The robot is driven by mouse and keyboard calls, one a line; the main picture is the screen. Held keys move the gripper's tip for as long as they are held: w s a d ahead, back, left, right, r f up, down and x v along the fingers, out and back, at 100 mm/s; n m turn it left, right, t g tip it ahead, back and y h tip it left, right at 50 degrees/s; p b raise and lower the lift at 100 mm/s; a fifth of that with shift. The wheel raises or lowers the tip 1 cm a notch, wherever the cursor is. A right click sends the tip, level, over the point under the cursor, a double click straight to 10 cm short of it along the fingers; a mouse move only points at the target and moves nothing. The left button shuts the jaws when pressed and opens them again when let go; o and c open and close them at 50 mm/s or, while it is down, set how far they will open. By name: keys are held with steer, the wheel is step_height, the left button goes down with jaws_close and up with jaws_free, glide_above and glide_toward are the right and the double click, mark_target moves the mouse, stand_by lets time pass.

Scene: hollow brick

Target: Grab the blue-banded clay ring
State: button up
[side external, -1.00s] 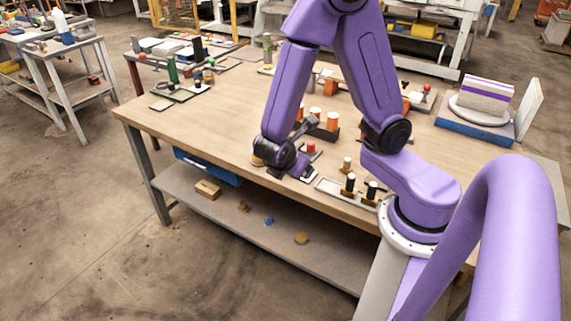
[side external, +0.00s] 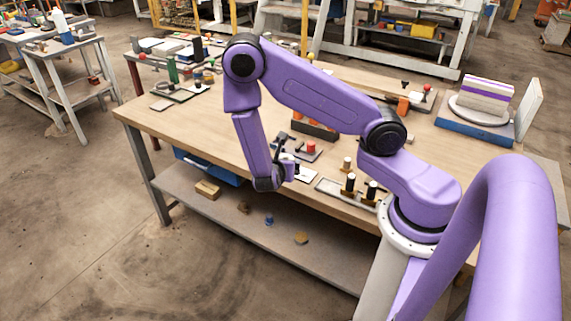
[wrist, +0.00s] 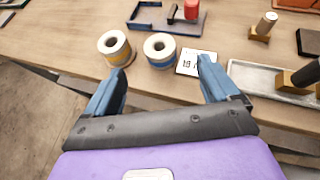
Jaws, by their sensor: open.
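The blue-banded clay ring (wrist: 160,50) stands upright near the table's front edge in the wrist view, pale with a blue band and a dark centre hole. My gripper (wrist: 162,65) is open, its two blue fingers wide apart. The ring appears just beyond the gap between the fingertips, and nothing is held. A similar ring with a yellow-orange band (wrist: 116,48) stands close to its left, beyond the left fingertip. In the side view my arm hides both rings, and the fingers are hard to make out there.
A white card with dark marks (wrist: 195,62) lies right of the blue-banded ring. A grey tray (wrist: 268,84) with black-topped pegs is further right. A dark holder with a red cylinder (wrist: 191,10) stands behind. Bare tabletop (wrist: 60,32) lies to the left.

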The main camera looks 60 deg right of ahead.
steer(key=x, duration=0.5)
steer(key=shift+f+x, duration=0.25)
steer(key=shift+x, duration=2.35)
steer(key=shift+a, duration=0.15)
steer(key=c, duration=1.2)
